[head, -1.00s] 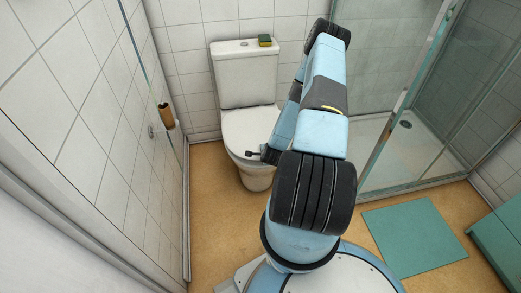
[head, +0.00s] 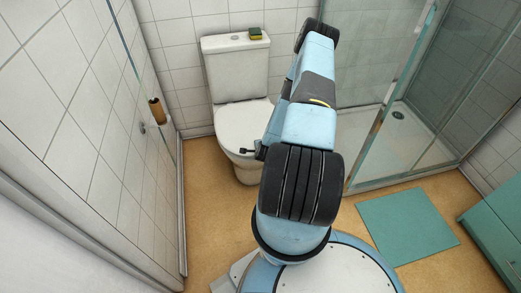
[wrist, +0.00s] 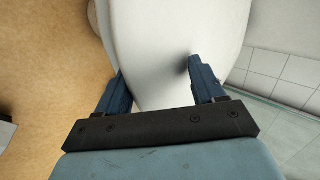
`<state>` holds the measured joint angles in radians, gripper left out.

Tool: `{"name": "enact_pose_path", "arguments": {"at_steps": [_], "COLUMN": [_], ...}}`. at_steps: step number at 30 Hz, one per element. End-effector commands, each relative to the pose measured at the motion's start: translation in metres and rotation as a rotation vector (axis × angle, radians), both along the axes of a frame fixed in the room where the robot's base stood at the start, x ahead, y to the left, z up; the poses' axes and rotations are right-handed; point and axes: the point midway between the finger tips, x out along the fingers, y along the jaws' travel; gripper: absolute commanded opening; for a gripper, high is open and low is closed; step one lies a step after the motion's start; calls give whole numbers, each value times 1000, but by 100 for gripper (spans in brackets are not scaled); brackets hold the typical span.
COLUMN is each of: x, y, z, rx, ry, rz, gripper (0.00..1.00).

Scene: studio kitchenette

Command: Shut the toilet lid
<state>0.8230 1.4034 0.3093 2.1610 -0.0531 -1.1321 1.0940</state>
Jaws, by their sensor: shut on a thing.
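The white toilet (head: 236,75) stands against the back tiled wall. Its lid (head: 240,124) lies flat over the bowl, a smooth white oval, with its right side partly hidden by my arm. My gripper (head: 250,151) is at the lid's front edge in the head view, small and dark there. In the wrist view my gripper (wrist: 158,85) has its two blue fingers apart, with the white lid (wrist: 165,45) between them, and it is shut on it. The exact contact at the fingertips is hard to see.
A glass shower screen (head: 392,100) stands to the right of the toilet. A green mat (head: 407,225) lies on the floor. A sponge (head: 255,33) lies on the cistern.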

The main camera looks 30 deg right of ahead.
Motion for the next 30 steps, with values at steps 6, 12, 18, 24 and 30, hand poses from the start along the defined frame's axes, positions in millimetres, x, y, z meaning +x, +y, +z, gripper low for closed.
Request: {"name": "enact_pose_path", "arguments": {"at_steps": [6,12,18,24,30], "x": [-7,-32,-60,-82,-93], "y": [7,15,25,31,35], "z": [10,34,62,84,94], "rx": [5,4,3,2,0], "ry": [-2,-1,1,0,0], "rz": [6,6,3,0,-1], "gripper": [49,49,49,49,49]}}
